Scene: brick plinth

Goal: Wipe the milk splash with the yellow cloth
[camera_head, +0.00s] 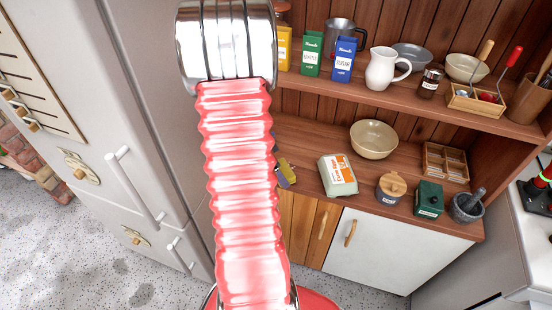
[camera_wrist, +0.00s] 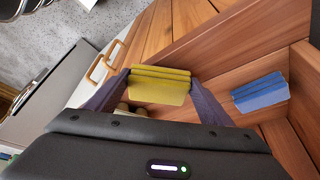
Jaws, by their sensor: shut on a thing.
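The yellow cloth (camera_wrist: 160,88) is folded in layers and sits between the two dark fingers of my gripper (camera_wrist: 160,84) in the wrist view. My gripper is shut on it, with a finger at each side. In the head view, a small part of the yellow cloth (camera_head: 283,164) shows beside my red arm, just above the wooden counter, with part of my gripper (camera_head: 288,176) next to it. My arm hides the rest. I cannot make out the milk splash in either view; part of the counter is behind my arm.
A blue folded cloth (camera_wrist: 260,92) lies on wood right of my gripper. On the counter are a beige bowl (camera_head: 374,138), a white-and-green packet (camera_head: 338,175), a lidded jar (camera_head: 391,188), a green box (camera_head: 429,199) and a mortar (camera_head: 467,207). A loaded shelf (camera_head: 420,103) overhangs.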

